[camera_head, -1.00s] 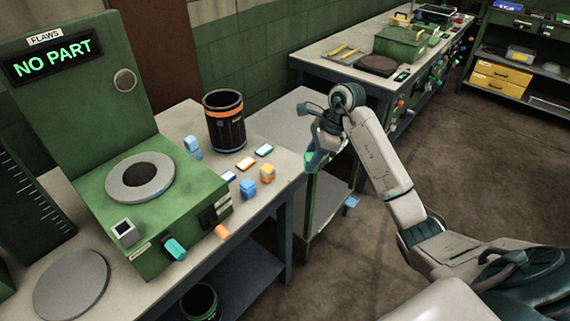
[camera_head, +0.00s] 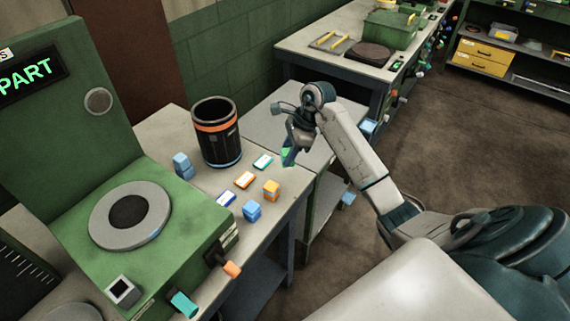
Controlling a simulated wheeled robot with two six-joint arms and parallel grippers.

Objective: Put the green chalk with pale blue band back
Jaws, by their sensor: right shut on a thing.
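My right gripper (camera_head: 290,153) is shut on a small green thing (camera_head: 286,154), which looks like the green chalk. The fingers hide most of it, and I cannot make out its pale blue band. The gripper is above the right edge of the workbench, to the right of a teal-and-white label (camera_head: 263,162). An orange-and-white label (camera_head: 245,180) and a blue-and-white label (camera_head: 226,199) lie in line with it. A blue block (camera_head: 252,210) and an orange-yellow block (camera_head: 271,190) stand beside the labels. Another blue block (camera_head: 183,166) stands farther back. My left gripper is out of view.
A dark bin (camera_head: 217,145) with an orange band stands at the back of the bench. A green machine (camera_head: 75,225) with a round grey plate (camera_head: 130,212) fills the left. A lower grey surface (camera_head: 260,125) lies behind the gripper. The floor at right is open.

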